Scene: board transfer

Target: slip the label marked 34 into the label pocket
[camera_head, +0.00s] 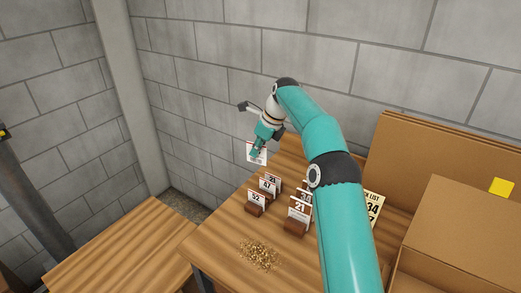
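My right gripper (257,153) is at the far side of the wooden table, near the block wall. It appears shut on a white label (250,147) with a reddish edge, held above the far left table edge; its number is too small to read. Other labels stand in small brown holders: 52 (257,198), 47 (267,184) and what looks like 21 behind it (272,179) in the left row, and 21 (299,211) in the right row. Behind that, a label (307,195) is partly hidden by my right arm. I cannot make out the label pocket. My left gripper is not in view.
A list card (373,207) showing 34 is partly behind my arm. Cardboard boxes (462,240) fill the right side, one with a yellow note (501,187). Shavings (259,254) lie on the front of the table (222,233). Another wooden surface (125,250) is at lower left.

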